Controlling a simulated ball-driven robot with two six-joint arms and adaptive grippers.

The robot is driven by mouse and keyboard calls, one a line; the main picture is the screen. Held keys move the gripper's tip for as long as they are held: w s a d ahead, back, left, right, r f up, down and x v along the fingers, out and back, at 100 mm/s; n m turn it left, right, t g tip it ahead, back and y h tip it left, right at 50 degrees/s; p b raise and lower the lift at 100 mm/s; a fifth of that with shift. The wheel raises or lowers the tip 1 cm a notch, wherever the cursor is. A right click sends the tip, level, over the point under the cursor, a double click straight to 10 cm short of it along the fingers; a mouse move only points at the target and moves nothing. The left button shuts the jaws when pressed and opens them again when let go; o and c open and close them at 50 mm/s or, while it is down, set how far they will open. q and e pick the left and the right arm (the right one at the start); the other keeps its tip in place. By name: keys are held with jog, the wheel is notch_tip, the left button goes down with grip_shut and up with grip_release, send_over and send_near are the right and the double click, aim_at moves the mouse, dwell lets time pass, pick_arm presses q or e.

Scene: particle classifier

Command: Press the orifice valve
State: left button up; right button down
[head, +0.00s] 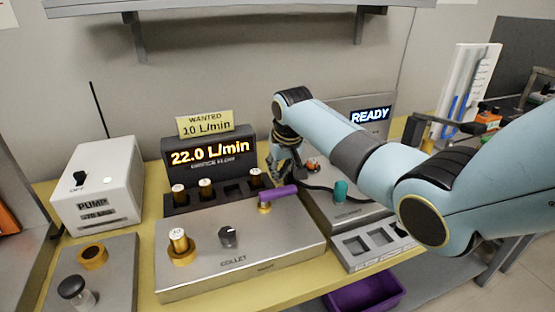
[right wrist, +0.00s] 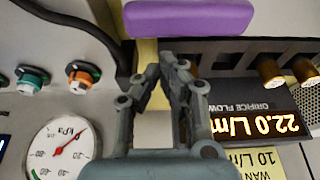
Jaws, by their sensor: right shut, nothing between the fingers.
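The purple lever (head: 283,193), likely the orifice valve's handle, sits on a brass fitting (head: 264,207) at the back right of the grey collet box. It points right and slightly up in the head view. My right gripper (head: 284,170) is shut and empty, just behind and above the lever. In the right wrist view the purple lever (right wrist: 190,18) lies beyond the fingertips (right wrist: 170,68); a gap seems to separate them. The orifice flow display (head: 210,152) reads 22.0 L/min. The wanted card (head: 205,124) says 10 L/min. My left gripper is out of view.
The collet box (head: 200,270) carries a black knob (head: 228,236) and a brass orifice (head: 180,242). A rack (head: 215,197) holds several brass pieces behind it. A white pump box (head: 98,185) stands left. A dial gauge (right wrist: 62,145) and black hose (right wrist: 75,35) are near my right gripper.

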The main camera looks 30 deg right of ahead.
jog(key=shift+s+a+r, duration=0.1)
jog(key=shift+s+a, duration=0.05)
jog(key=shift+s, duration=0.55)
jog(key=shift+s, duration=0.1)
jog(key=shift+s+m+p, duration=0.2)
jog(key=shift+m+p, duration=0.1)
jog(key=shift+p, duration=0.4)
